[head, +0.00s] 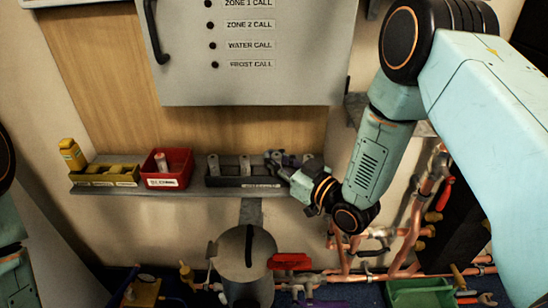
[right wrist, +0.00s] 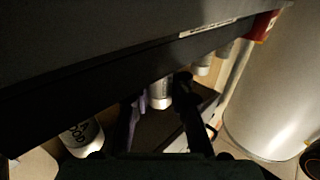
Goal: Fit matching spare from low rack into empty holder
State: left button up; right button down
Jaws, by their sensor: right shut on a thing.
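A long black rack (head: 232,181) sits on the wall shelf and holds several pale grey cylinders, such as one at its left end (head: 213,164) and one at its right end (head: 309,163). My right gripper (head: 279,160) is at the rack's right part, between the cylinders. In the right wrist view its two dark fingers (right wrist: 158,97) are on either side of a pale cylinder (right wrist: 161,93), and they are shut on it. Another white cylinder with dark lettering (right wrist: 82,138) is to the left there. My left gripper is out of view. I cannot tell which holder is empty.
Left on the shelf (head: 200,190) are a red bin (head: 166,181) with a pale item and a yellow tray (head: 104,180) beside a yellow bottle (head: 72,153). A white cabinet (head: 262,85) hangs above. Below are a grey tank (head: 246,265), copper pipes (head: 413,225) and a green crate (head: 420,292).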

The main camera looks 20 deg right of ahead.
jog(key=shift+f, duration=0.25)
jog(key=c, duration=1.1)
grip_release()
jog(key=shift+s, duration=0.1)
jog(key=v, duration=1.2)
